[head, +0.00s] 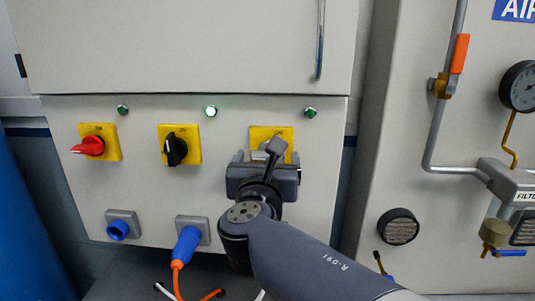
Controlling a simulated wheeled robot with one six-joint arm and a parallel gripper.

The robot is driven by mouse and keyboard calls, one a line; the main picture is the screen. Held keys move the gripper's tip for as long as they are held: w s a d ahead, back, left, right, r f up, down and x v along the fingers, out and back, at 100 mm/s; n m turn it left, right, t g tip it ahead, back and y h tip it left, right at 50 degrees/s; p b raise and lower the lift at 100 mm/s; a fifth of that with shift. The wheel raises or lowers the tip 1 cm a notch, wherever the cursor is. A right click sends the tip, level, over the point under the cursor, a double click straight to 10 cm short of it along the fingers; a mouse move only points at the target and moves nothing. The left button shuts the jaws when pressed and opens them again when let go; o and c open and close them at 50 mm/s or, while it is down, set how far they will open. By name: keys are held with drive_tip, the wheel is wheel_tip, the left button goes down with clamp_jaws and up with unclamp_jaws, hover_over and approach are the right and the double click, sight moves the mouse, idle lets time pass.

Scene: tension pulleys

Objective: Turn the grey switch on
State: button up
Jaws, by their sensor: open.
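The grey switch (276,147) sits on a yellow square plate (261,133) at the right of the switch panel. Its handle looks tilted, and its lower part is hard to separate from my gripper. My gripper (267,157) is open in front of this switch, with one finger to each side of the handle. The gripper body hides the lower part of the plate. I cannot tell whether the fingers touch the handle. The small green lamp (310,113) above and right of the switch looks unlit.
A red switch (89,146) and a black switch (174,150) are to the left on yellow plates. The lamp (211,111) above the black one glows. Below are a blue socket (118,229) and a blue plug (187,244) with an orange cable. Pipes and gauges stand right.

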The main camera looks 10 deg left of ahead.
drive_tip(key=shift+w, duration=0.8)
drive_tip(key=shift+c, duration=0.4)
drive_tip(key=c, duration=0.9)
